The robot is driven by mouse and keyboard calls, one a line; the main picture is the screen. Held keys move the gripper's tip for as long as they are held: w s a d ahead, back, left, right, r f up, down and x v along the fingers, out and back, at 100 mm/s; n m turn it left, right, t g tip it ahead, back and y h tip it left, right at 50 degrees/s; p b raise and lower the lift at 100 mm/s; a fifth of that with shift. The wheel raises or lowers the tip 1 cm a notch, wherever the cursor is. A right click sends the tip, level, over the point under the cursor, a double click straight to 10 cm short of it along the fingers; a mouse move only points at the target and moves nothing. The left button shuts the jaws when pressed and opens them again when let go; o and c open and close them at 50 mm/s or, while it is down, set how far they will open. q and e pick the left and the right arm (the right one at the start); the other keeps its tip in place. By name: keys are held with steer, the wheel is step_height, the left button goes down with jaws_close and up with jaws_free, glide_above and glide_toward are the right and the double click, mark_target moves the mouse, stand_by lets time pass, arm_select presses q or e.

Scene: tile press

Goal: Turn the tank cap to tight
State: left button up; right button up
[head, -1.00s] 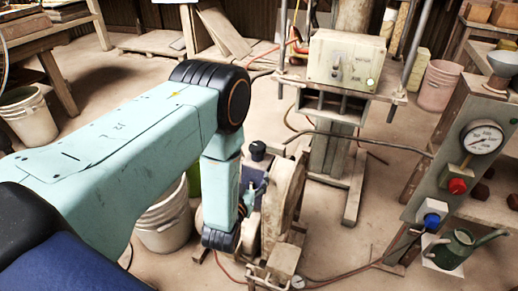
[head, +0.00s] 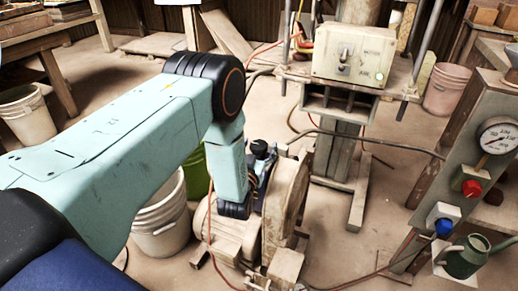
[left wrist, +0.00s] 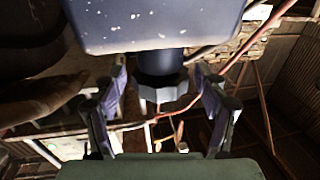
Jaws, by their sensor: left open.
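The tank cap (head: 259,148) is a dark knob on top of a small navy tank (head: 264,164) in the middle of the head view. In the left wrist view the speckled navy tank (left wrist: 160,22) fills the upper middle, and the dark cap (left wrist: 161,85) projects below it in the picture. My left gripper (left wrist: 160,105) is open, with one finger on each side of the cap and visible gaps between. In the head view my left gripper (head: 258,180) is beside the tank, partly hidden by my wrist. The cap's markings cannot be read. My right gripper is not in view.
A dusty round machine housing (head: 285,205) stands right beside my gripper. White buckets (head: 160,225) are to the left. A panel with a gauge (head: 499,135), red knob and blue knob is at right, near a green watering can (head: 466,258). Hoses cross the floor.

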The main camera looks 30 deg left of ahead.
arm_select(q)
steer(key=shift+w, duration=0.15)
steer(key=c, duration=1.2)
